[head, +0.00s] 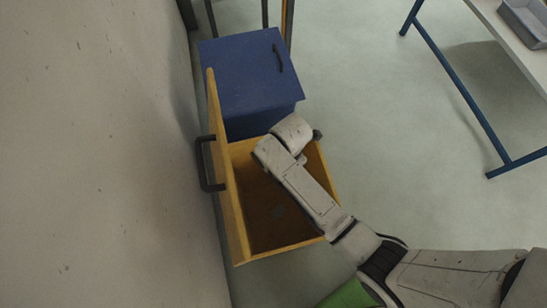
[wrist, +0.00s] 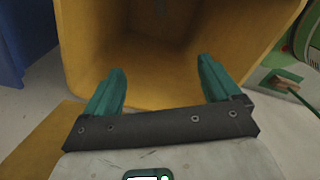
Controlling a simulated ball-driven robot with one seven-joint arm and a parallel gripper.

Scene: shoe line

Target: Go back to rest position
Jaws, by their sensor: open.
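My gripper (wrist: 160,82) shows in the wrist view with its two teal fingers wide apart and nothing between them. In the wrist view, the fingers point toward the inside of an open wooden drawer (wrist: 85,50). In the head view the drawer (head: 229,190) is open, and my arm reaches across it from the lower right. My arm's end is near the drawer's far right corner, and the gripper itself is mostly hidden there. I cannot tell whether the fingers touch the drawer.
A blue cabinet (head: 245,75) with a dark handle stands just behind the drawer. A black handle (head: 204,165) is on the drawer's left panel, close to a pale wall (head: 95,150). A blue-legged table (head: 460,85) with a grey tray (head: 525,20) stands upper right. Floor between is clear.

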